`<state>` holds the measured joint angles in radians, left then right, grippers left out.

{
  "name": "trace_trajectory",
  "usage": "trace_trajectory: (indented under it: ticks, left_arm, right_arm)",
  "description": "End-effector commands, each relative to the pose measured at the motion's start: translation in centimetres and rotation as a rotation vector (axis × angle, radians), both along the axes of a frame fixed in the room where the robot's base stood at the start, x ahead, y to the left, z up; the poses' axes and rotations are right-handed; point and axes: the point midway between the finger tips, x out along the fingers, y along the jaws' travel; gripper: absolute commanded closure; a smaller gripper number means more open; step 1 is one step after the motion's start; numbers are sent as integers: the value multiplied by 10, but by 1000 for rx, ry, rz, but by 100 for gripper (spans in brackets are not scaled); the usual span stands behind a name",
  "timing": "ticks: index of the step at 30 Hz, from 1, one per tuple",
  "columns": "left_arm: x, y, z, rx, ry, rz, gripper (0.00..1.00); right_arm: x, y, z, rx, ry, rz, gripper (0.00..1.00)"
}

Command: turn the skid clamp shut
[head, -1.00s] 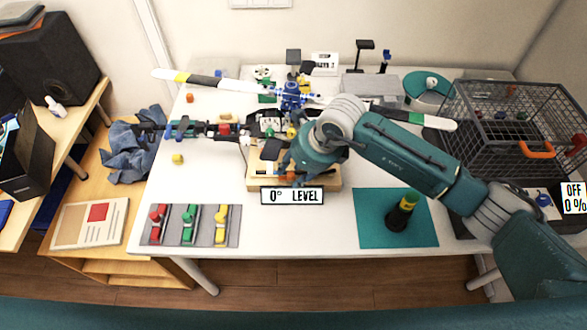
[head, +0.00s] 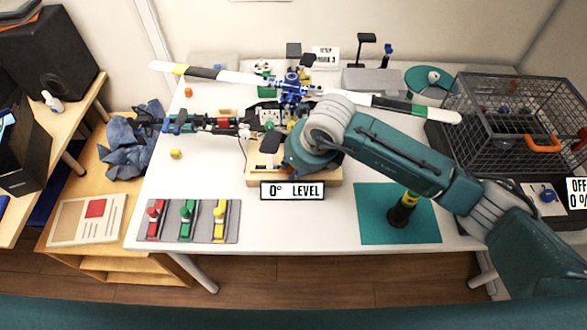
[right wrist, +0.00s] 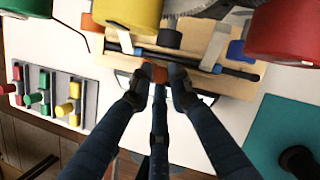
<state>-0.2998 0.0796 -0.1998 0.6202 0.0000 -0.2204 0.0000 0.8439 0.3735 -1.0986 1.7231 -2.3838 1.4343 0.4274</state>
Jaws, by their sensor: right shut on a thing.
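The skid clamp shows as an orange piece (right wrist: 155,72) at the front edge of a wooden base in the right wrist view. My right gripper (right wrist: 157,84) is shut on this orange piece, one fingertip at each side. Dark skid tubes (right wrist: 195,62) run across the wooden base beside it. In the head view my right wrist hides the clamp and most of the fingers, above the wooden base (head: 326,176). The helicopter model's blue rotor hub (head: 293,90) stands behind the wrist. My left gripper is not in view.
A "0° LEVEL" sign (head: 292,191) stands in front of the base. Red, green and yellow levers sit on a grey mat (head: 203,234). A black and yellow tool (head: 403,209) stands on a teal mat (head: 370,225). A wire cage (head: 505,105) is at the right.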

Motion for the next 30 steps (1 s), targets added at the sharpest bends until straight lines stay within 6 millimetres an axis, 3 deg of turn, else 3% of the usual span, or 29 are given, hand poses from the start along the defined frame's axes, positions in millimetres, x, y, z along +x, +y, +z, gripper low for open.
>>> trace_trajectory:
  ticks: [6, 14, 15, 17, 26, 30]
  left_arm:
    - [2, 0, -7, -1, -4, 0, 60]
    - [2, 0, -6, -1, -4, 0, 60]
    - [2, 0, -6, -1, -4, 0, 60]
    - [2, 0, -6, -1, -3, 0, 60]
    - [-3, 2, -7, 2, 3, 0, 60]
    - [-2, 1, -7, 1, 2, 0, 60]
  right_arm:
    - [4, 1, 4, 5, -13, -96, 100]
    - [4, 1, 5, 5, -15, -98, 100]
    - [5, 1, 5, 5, -15, -98, 76]
    - [4, 1, 5, 5, -14, -97, 65]
    - [2, 0, 3, 2, -7, -95, 65]
    - [-2, -2, 14, 3, -8, -93, 65]
